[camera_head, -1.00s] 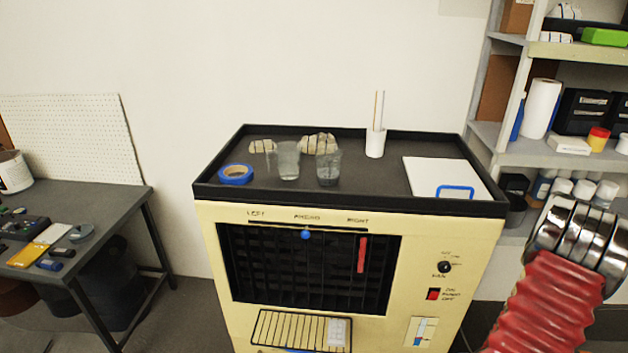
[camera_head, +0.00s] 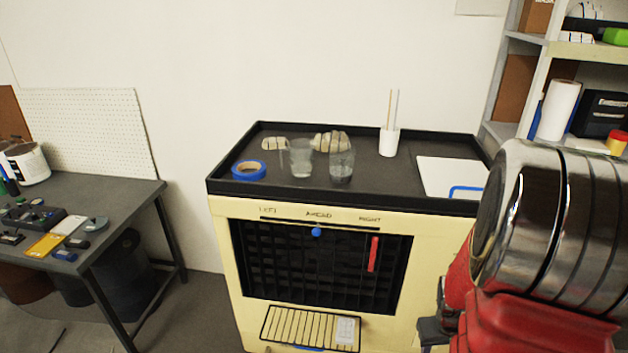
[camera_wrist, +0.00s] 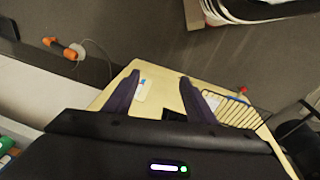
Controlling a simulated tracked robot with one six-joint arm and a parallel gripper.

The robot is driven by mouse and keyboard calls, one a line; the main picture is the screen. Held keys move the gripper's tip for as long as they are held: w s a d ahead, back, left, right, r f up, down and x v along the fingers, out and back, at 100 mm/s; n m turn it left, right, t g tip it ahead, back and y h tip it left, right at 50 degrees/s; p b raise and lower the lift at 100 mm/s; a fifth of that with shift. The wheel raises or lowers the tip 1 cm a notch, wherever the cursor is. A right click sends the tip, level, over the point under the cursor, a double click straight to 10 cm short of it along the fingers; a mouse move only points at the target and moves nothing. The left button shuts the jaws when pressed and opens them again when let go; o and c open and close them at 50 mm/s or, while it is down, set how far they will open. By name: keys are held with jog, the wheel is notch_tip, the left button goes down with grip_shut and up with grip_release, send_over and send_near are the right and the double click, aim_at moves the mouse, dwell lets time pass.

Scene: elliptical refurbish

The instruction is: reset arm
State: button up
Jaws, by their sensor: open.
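My gripper (camera_wrist: 158,88) shows in the wrist view with its two dark fingers spread apart and nothing between them. Behind the fingers is the cream front of the cabinet (camera_wrist: 172,92), with its wire rack (camera_wrist: 240,112) to the right. In the head view my red and chrome arm fills the lower right and covers the right side of the cabinet (camera_head: 232,235). Only a small dark part at the arm's lower left shows there, and I cannot tell whether it is the gripper.
The cabinet's black-rimmed top (camera_head: 270,197) holds blue tape (camera_head: 249,170), two clear cups (camera_head: 341,165), a white holder (camera_head: 389,142) and a white board (camera_head: 447,175). A grey workbench (camera_head: 120,205) stands left, shelves (camera_head: 590,50) right. An orange-handled item (camera_wrist: 66,48) lies on the floor.

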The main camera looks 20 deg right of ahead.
jog(key=w+a+r+n+t+y, duration=0.2)
jog(key=w+a+r+n+t, duration=0.1)
jog(key=a+r, duration=2.3)
jog(key=a+n+t, duration=0.1)
jog(key=a, duration=0.3)
jog(key=shift+t, duration=0.4)
